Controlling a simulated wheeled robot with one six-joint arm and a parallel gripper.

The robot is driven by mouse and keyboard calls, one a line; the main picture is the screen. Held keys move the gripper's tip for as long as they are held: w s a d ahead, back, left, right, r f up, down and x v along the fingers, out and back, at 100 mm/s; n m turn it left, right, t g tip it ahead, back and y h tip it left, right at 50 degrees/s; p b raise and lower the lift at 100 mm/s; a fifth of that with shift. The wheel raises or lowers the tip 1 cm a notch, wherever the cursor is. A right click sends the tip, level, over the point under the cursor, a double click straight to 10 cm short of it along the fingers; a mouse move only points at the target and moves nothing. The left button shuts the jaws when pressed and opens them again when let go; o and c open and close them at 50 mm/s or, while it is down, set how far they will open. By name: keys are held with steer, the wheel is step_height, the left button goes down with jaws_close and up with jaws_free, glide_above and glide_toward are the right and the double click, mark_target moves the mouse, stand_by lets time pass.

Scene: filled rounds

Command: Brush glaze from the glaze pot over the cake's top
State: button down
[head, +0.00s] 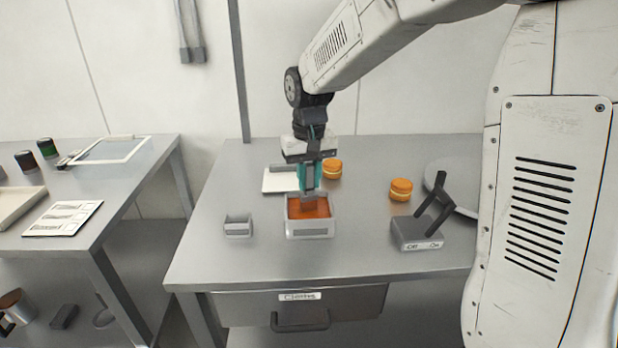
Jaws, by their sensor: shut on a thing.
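My gripper (310,188), with teal fingers, points straight down over the glaze pot. It is shut on a slim grey upright thing, likely the brush, mostly hidden between the fingers. The glaze pot (310,231) is a square grey container with orange glaze inside, near the middle of the table. The lower end of the held thing reaches into the pot's opening; I cannot tell how deep. Two round orange cakes with a pale middle band stand on the table: one cake (332,169) just behind and right of the gripper, another cake (400,190) farther right.
A small grey open holder (238,228) stands left of the pot. A grey device with a black angled arm (417,235) stands right, before a round grey plate (466,190). A white board (278,183) lies behind the pot. The table's front is clear. A second table (110,205) stands left.

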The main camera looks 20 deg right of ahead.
steer(key=shift+r, duration=3.5)
